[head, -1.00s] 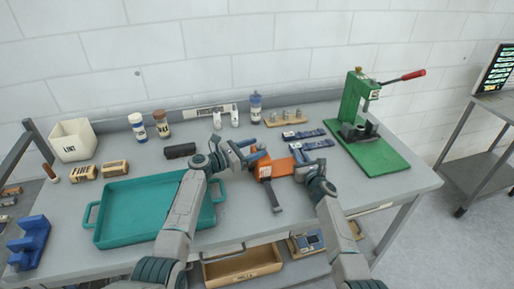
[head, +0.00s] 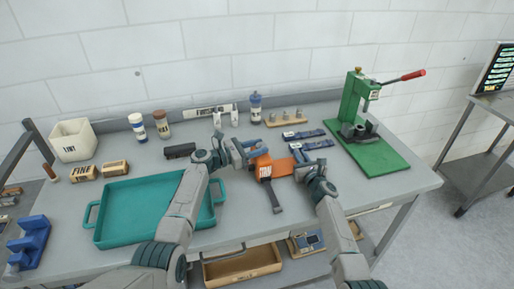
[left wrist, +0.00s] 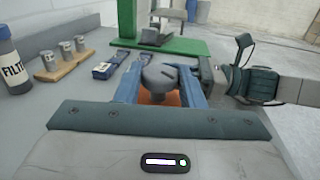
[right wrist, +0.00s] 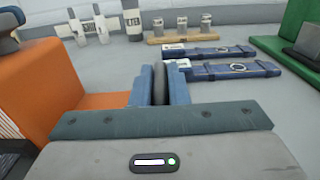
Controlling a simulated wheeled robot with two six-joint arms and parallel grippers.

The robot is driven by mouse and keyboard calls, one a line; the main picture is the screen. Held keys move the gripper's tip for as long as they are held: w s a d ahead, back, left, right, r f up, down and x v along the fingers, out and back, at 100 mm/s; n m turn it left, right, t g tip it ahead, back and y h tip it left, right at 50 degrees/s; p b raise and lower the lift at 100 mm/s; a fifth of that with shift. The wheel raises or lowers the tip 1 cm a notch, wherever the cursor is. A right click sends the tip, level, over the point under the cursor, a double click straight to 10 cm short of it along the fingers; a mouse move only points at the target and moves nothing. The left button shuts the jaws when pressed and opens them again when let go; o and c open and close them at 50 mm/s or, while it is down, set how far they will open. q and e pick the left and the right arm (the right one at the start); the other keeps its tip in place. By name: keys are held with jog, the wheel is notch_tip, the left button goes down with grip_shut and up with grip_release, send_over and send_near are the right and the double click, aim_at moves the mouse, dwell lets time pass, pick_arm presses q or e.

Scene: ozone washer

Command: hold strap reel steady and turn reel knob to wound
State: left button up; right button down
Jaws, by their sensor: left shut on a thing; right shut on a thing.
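The orange strap reel (head: 264,165) sits on the bench, with a flat orange part (head: 284,167) to its right and a dark strap (head: 274,198) hanging toward the front. My left gripper (head: 252,150) is at the reel's back. In the left wrist view its blue fingers are shut on a grey round knob (left wrist: 160,74), with orange below it. My right gripper (head: 301,160) is at the reel's right end. In the right wrist view its fingers are shut on a dark upright part (right wrist: 160,84) beside the orange body (right wrist: 45,80). Fingers hide much of both gripped parts.
A teal tray (head: 97,222) lies left of the reel. Blue straps (head: 303,134), a wooden block with metal pieces (head: 285,117) and bottles (head: 256,107) stand behind. A green press (head: 378,157) is at right. The bench's front right is clear.

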pick_arm(q)
jog(key=shift+w+f+m+g+h, duration=0.15)
jog(key=shift+m+g+h, duration=0.7)
jog(key=shift+g, duration=0.75)
jog(key=o, duration=1)
jog(key=shift+c, duration=0.2)
jog(key=shift+a, duration=0.1)
jog(key=v, duration=1.2)
jog(key=shift+r, duration=0.3)
